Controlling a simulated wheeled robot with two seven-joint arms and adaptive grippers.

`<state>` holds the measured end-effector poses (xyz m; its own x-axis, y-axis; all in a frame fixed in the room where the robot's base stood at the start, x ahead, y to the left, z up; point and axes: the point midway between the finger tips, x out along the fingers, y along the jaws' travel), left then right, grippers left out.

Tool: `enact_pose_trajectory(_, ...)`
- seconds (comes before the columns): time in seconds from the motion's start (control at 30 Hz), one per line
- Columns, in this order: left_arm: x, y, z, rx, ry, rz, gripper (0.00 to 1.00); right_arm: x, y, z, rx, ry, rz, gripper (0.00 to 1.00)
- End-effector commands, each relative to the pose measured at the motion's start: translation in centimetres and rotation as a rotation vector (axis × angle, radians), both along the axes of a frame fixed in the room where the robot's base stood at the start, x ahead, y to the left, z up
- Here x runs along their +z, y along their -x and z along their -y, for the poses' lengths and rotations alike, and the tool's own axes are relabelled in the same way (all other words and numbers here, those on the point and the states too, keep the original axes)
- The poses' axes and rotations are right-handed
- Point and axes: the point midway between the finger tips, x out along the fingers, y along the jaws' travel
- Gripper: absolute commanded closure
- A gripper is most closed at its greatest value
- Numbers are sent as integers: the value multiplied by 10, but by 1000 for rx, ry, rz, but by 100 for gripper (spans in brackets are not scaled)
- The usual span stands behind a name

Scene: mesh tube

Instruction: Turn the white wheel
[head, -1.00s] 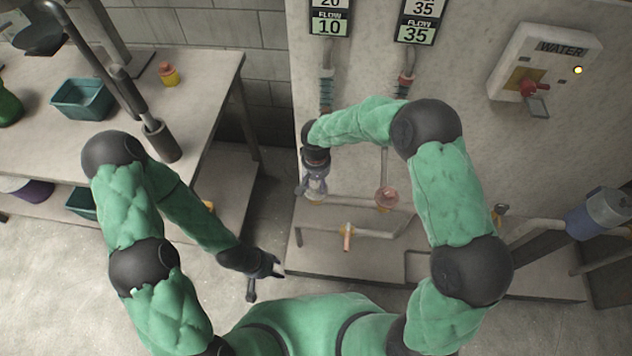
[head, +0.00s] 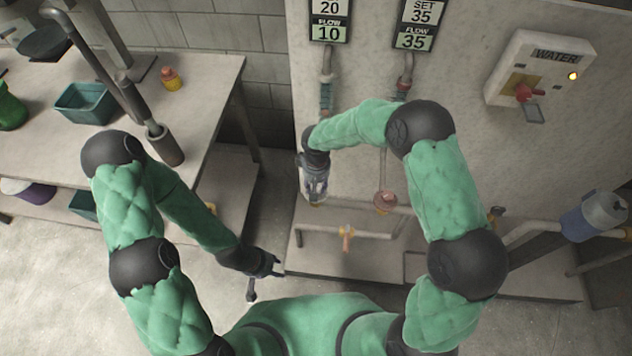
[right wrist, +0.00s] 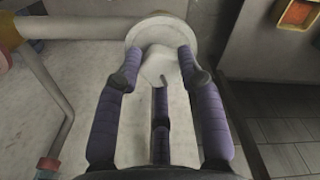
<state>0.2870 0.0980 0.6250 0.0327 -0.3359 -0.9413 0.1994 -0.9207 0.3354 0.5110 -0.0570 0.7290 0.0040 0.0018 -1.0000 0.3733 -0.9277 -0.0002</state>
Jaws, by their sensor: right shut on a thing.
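The white wheel (right wrist: 180,35) shows at the top middle of the right wrist view, with a paler hub in its centre. My right gripper (right wrist: 160,80) is shut on it, its purple-grey fingers around the hub and reaching the rim. In the head view my right gripper (head: 314,187) is at the lower left of the pale panel, and it largely hides the wheel there. My left gripper (head: 266,276) hangs low near the panel's base, open and empty, its fingers apart.
Two displays hang on the panel: the left (head: 330,22) reads set 20, flow 10; the right (head: 415,25) reads set 35, flow 35. A copper-coloured wheel (head: 385,201) and pipes are close to my right gripper. A water box (head: 540,75) is at right.

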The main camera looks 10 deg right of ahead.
Motion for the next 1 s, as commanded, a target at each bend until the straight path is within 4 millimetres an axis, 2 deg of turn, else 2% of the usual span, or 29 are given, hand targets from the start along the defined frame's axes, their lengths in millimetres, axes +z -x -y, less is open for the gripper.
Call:
enact_pose_trajectory(0.03,5,0,0,0,0,0,60,-2,8,1,46,5,-21,94)
enact_pose_trajectory(0.5,26,0,0,0,0,0,60,-4,9,3,453,4,-25,94)
enact_pose_trajectory(0.7,31,0,0,0,0,0,60,-5,8,4,567,3,-25,94)
enact_pose_trajectory(1.0,34,0,0,0,0,0,60,-6,8,4,648,2,-25,94)
